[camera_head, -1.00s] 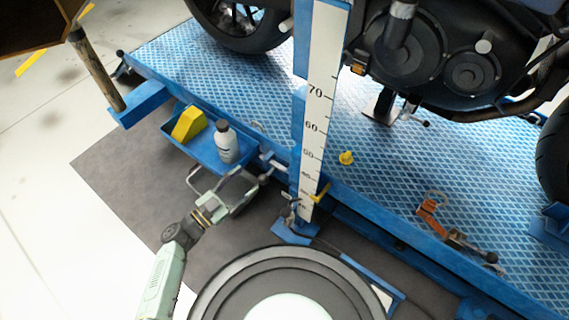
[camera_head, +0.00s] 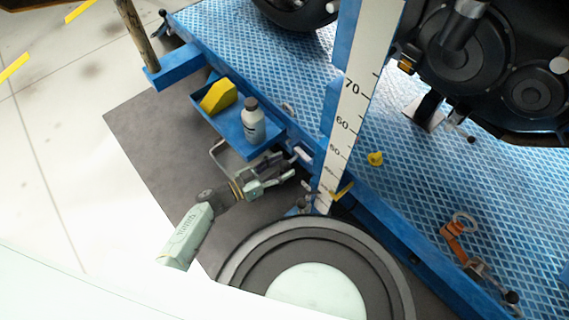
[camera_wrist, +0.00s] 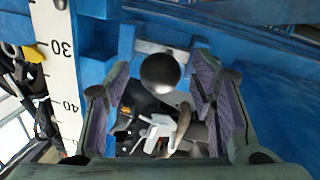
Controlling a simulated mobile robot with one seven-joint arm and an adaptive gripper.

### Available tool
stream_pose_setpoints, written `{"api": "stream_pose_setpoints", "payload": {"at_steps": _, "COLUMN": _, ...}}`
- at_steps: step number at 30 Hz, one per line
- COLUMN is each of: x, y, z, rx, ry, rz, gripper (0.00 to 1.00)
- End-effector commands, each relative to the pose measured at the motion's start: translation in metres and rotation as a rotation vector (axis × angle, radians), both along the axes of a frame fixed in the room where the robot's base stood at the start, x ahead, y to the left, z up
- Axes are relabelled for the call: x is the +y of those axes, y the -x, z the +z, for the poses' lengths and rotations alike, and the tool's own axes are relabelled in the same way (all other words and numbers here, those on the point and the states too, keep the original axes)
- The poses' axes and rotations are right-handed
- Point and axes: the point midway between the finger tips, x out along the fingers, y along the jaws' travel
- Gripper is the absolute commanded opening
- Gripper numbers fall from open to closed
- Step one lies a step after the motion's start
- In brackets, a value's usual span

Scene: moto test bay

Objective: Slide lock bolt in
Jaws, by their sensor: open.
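A round dark ball knob (camera_wrist: 160,72), which looks like the end of the lock bolt, shows in the wrist view in front of a blue block with a grey metal bar. My gripper (camera_wrist: 158,95) is open, with one purple-lined finger on each side of the knob. I see no clear contact. In the head view my gripper (camera_head: 282,172) is at the lift's blue side edge, left of the measuring post. A pale metal piece (camera_head: 303,154) shows just beyond it; the knob there is hidden or too small to tell.
The white measuring post (camera_head: 357,90) with a yellow pointer (camera_head: 343,190) stands close right of my gripper. A blue tray (camera_head: 215,118) with a yellow wedge (camera_head: 218,96) and a bottle (camera_head: 253,121) is behind it. A motorcycle (camera_head: 465,60) stands on the blue platform (camera_head: 300,75).

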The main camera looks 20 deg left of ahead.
Motion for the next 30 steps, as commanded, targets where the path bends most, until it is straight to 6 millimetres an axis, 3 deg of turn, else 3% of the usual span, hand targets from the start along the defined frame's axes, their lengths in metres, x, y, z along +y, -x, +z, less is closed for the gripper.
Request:
{"api": "stream_pose_setpoints", "payload": {"at_steps": 13, "x": -0.0089, "y": -0.0091, "z": 0.0000, "rx": -0.001, "ry": -0.002, "rz": 0.000, "gripper": 0.51}}
{"api": "stream_pose_setpoints", "payload": {"at_steps": 30, "x": -0.0087, "y": -0.0089, "z": 0.0000, "rx": -0.001, "ry": -0.001, "rz": 0.000, "gripper": 0.12}}
